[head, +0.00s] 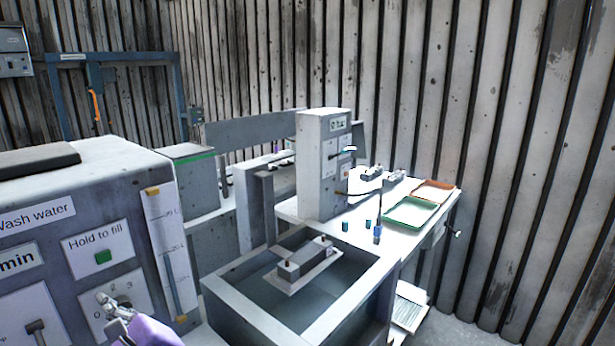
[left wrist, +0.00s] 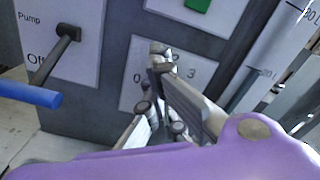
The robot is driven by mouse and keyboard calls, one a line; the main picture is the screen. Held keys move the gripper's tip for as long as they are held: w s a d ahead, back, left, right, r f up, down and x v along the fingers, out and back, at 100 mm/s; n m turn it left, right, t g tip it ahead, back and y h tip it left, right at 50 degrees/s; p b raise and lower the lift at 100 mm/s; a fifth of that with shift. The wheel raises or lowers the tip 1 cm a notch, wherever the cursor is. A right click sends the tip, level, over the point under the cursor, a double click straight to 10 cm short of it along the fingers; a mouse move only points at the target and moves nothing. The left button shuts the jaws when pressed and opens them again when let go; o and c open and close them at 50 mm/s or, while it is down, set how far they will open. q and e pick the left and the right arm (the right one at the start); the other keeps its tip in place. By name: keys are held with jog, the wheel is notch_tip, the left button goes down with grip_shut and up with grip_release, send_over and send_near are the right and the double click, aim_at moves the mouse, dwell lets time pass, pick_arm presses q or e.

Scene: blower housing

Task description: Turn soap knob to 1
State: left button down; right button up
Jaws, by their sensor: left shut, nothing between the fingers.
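The dial plate (head: 127,288) is a white square on the grey front panel at the lower left of the head view, with 0, 2 and 3 readable. It also shows in the left wrist view (left wrist: 205,75). The soap knob itself cannot be made out; my gripper covers the middle of the plate and the place of the 1. My left gripper (head: 104,299), on a purple wrist, is shut with nothing seen in it. In the left wrist view its fingertips (left wrist: 160,58) lie in front of the plate; whether they touch the knob I cannot tell. My right gripper is not in view.
A pump lever (left wrist: 55,55) with a blue grip sits left of the dial. A green "Hold to fill" button (head: 103,257) is above it, and a level gauge (head: 168,250) is to its right. An open basin (head: 240,312) and a table with trays (head: 410,213) stand farther right.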

pick_arm(q)
jog(key=shift+w+d+f, duration=0.1)
jog(key=shift+w+f, duration=0.05)
jog(key=shift+w, duration=0.2)
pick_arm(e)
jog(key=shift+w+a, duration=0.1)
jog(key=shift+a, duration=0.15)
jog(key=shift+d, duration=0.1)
pick_arm(q)
jog(key=shift+r, duration=0.45)
jog(key=v, duration=0.6)
jog(key=shift+b, duration=0.3)
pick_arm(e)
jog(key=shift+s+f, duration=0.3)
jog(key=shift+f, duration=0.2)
pick_arm(q)
jog(key=shift+r, duration=0.1)
